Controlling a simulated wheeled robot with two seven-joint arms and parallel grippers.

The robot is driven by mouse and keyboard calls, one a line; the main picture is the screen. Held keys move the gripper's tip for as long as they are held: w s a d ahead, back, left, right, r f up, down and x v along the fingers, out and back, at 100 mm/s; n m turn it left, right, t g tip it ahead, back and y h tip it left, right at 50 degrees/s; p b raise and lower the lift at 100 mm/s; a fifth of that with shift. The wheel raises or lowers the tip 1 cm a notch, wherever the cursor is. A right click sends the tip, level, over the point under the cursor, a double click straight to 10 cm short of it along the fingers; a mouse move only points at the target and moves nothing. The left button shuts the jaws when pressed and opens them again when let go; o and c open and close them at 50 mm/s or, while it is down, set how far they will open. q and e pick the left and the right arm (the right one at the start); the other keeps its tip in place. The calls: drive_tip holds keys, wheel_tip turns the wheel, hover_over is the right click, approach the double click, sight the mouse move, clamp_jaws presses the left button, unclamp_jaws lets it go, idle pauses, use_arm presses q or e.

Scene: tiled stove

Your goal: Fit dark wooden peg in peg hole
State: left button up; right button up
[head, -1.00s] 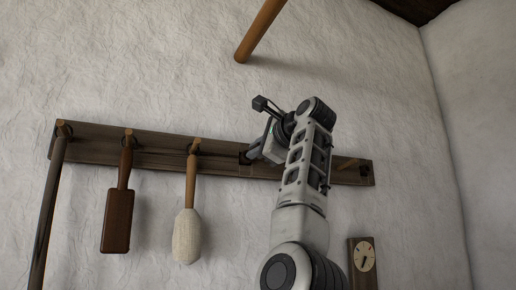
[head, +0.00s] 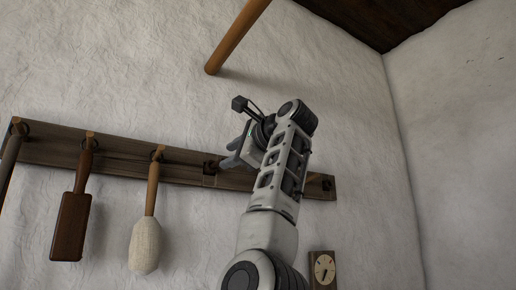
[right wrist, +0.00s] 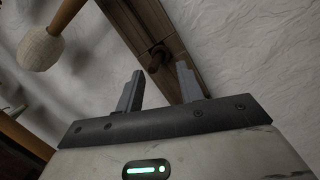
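A dark wooden peg (right wrist: 155,60) sticks out of a dark square spot on the wall rail in the right wrist view. How deep it sits cannot be told. In the head view that dark spot (head: 210,168) shows small on the rail, just left of and below my right fingertips. My right gripper (head: 228,154) is open; its fingers (right wrist: 160,82) stand apart with nothing between them, and the peg is beyond the tips, apart from them. My left gripper is not in view.
The wooden rail (head: 115,155) carries a dark paddle (head: 71,225), a pale-headed mallet (head: 145,245) and a long handle at far left. Another dark square (head: 326,186) is at its right end. A round pole (head: 235,38) hangs above. A small dial (head: 324,268) is below right.

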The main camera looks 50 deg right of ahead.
use_arm(q)
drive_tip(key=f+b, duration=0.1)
drive_tip(key=b, duration=0.1)
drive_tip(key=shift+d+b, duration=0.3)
use_arm(e)
drive_tip(key=s+a, duration=0.1)
drive_tip(key=s, duration=1)
drive_tip(key=shift+a+r, duration=0.2)
drive_tip(key=shift+r, duration=0.2)
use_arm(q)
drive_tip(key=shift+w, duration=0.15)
